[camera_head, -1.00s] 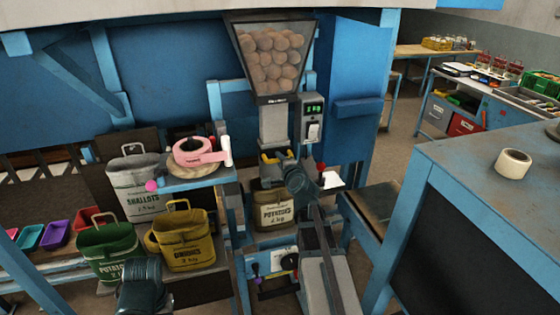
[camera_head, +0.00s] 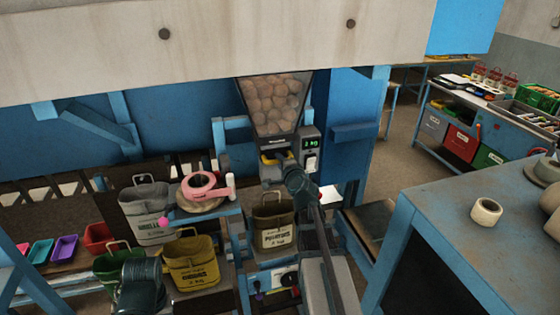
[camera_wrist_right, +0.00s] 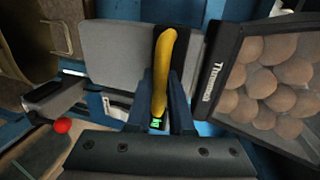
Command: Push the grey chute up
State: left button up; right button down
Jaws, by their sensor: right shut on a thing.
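The grey chute (camera_head: 270,148) sits under the clear hopper (camera_head: 273,104) of brown potatoes, with only a short length showing below its neck. It also shows as a grey block in the right wrist view (camera_wrist_right: 113,55). Its yellow handle (camera_wrist_right: 163,75) lies between the fingers of my right gripper (camera_wrist_right: 167,100), which is shut on it. In the head view, my right gripper (camera_head: 286,166) is just below the hopper, and my arm hides part of the chute. An open brown potato sack (camera_head: 272,218) stands below the chute, apart from it. My left gripper's fingers do not show.
A control box (camera_head: 310,150) with a green display is right of the chute. A red knob (camera_wrist_right: 62,126) is near my right gripper. A shelf with pink tape (camera_head: 203,186) and several sacks are at left. A workbench (camera_head: 450,225) with a tape roll is at right.

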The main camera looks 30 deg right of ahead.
jog(key=shift+w+d+r, duration=0.1)
jog(key=shift+d+r, duration=0.05)
jog(key=shift+r, duration=0.05)
jog(key=c, duration=0.8)
grip_release()
jog(key=shift+c, duration=0.2)
jog(key=shift+o, duration=0.2)
